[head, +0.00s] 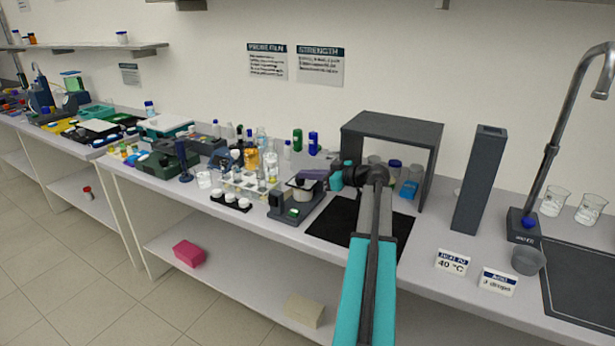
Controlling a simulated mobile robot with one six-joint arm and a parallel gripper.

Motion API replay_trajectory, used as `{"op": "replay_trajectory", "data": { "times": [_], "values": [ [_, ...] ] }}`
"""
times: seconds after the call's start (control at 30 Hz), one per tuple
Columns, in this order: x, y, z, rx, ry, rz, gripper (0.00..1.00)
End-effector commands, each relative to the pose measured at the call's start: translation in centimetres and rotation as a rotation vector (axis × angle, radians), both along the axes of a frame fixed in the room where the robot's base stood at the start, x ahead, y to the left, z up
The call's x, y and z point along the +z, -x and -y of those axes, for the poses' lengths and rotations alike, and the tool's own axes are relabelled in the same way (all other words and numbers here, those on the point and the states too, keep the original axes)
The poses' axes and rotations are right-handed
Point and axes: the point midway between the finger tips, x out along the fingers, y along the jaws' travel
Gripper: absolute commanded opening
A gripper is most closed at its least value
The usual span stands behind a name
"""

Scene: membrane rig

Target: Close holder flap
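A dark rig (312,212) stands on the bench near the front edge, just left of a black mat. It has a low base with a small green-lit spot on its front and a pale rounded part (302,193) in its upper middle. I take this to be the holder; its flap cannot be made out clearly, nor its angle. My gripper (312,178) is above the rig at its upper right, reaching in from the right. A dark purple-grey shape is there at the gripper's end. The fingers are too small to tell whether they are open, shut or touching the flap.
A black mat (332,222) lies right of the rig, below my arm. A dark open-fronted box (398,128) stands behind. Bottles, a rack of vials (245,184) and white-capped jars (231,200) crowd the left. A tall grey column (478,180) and sink are at right.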

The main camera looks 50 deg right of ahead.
Motion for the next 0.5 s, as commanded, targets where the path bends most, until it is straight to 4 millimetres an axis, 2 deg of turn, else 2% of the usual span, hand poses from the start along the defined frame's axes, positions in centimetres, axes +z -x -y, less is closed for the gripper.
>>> {"op": "replay_trajectory", "data": {
  "times": [0.03, 0.23, 0.5],
  "values": [
    [-1.1, 0.1, -0.4, 0.011, -0.001, -0.021, 0.0],
    [-1.0, 0.2, -0.4, 0.011, -0.001, -0.021, 0.0],
    [0.8, 0.1, -0.5, 0.01, 0.001, -0.014, 0.0]
  ]
}}
